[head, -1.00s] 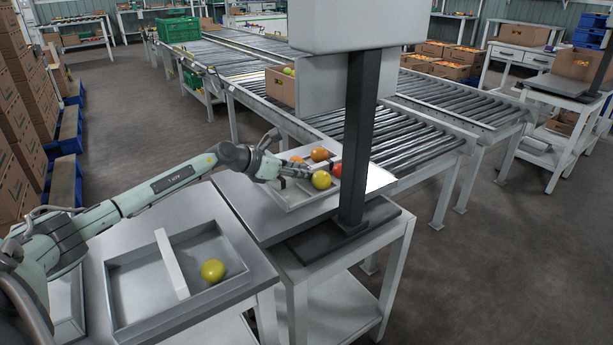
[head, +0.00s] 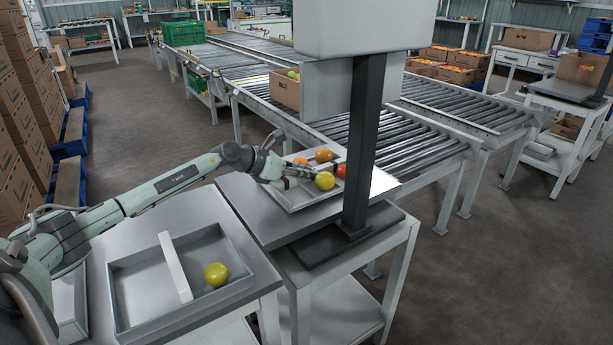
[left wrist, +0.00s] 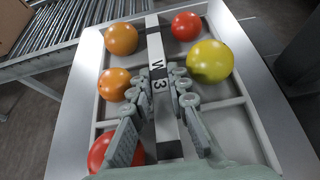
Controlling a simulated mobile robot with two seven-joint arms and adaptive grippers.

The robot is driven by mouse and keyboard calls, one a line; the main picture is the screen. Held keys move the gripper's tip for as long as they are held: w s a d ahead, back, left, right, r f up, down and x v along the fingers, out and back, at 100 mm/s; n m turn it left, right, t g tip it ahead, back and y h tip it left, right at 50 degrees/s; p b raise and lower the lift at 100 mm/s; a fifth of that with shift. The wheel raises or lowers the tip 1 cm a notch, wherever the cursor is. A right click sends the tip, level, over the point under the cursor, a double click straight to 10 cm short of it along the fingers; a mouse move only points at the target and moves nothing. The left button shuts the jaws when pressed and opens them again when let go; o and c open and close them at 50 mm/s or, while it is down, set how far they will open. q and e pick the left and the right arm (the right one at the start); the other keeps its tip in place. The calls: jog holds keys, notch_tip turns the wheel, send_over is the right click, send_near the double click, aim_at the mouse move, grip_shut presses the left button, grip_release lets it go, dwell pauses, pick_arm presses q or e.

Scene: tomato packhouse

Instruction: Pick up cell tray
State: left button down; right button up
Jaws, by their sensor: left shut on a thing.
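The cell tray (head: 296,203) is a pale grey tray with divided cells, standing on the metal bench beside the dark post. In the left wrist view its central bar (left wrist: 157,60) carries the mark "W 3". The cells around the bar hold a yellow tomato (left wrist: 210,61), orange tomatoes (left wrist: 121,39) and red tomatoes (left wrist: 187,26). My left gripper (head: 287,172) is over the tray; in the left wrist view its fingers (left wrist: 159,88) are shut on the bar from both sides. I cannot tell any gap beneath the tray. My right gripper is in neither view.
Nearer me, a shallow grey tray (head: 128,303) with one divider holds a yellow tomato (head: 216,273). A dark post (head: 360,140) with a grey box stands close right of the cell tray. Behind are roller conveyors (head: 420,140) and a cardboard box (head: 285,89). Stacked cartons (head: 18,110) stand left.

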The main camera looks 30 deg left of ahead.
pick_arm(q)
jog(key=r, duration=0.3)
jog(key=shift+w+a+r, duration=0.1)
jog(key=shift+w+r, duration=0.3)
jog(key=w+r, duration=0.2)
jog(key=w, duration=0.1)
jog(key=w+a+r+b, duration=0.1)
jog(key=w+r, duration=0.1)
jog(key=w, duration=0.1)
jog(key=w+a+r, duration=0.1)
jog(key=w+r, duration=0.1)
jog(key=w, duration=0.1)
jog(key=shift+w+a, duration=0.15)
jog(key=shift+w, duration=0.25)
jog(key=shift+w+a+r, duration=0.1)
jog(key=shift+w+r, duration=0.1)
jog(key=shift+w, duration=0.15)
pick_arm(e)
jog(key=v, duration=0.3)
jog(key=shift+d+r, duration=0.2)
